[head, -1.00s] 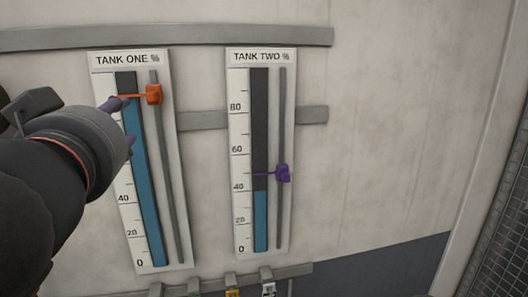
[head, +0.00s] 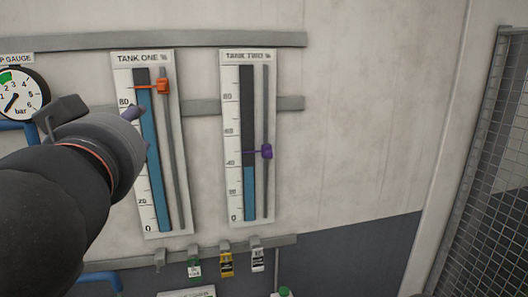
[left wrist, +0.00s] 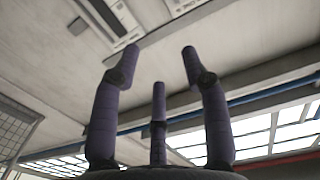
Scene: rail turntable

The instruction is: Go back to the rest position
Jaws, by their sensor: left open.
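The tank two gauge (head: 247,56) has a purple pointer (head: 266,151) a little above 40. My right gripper is not in view.
A round bar gauge (head: 20,95) is on the wall at the left. Tags hang on hooks below the gauges, including a yellow tag (head: 226,264). A mesh panel (head: 495,180) stands at the right. The wall between is bare.

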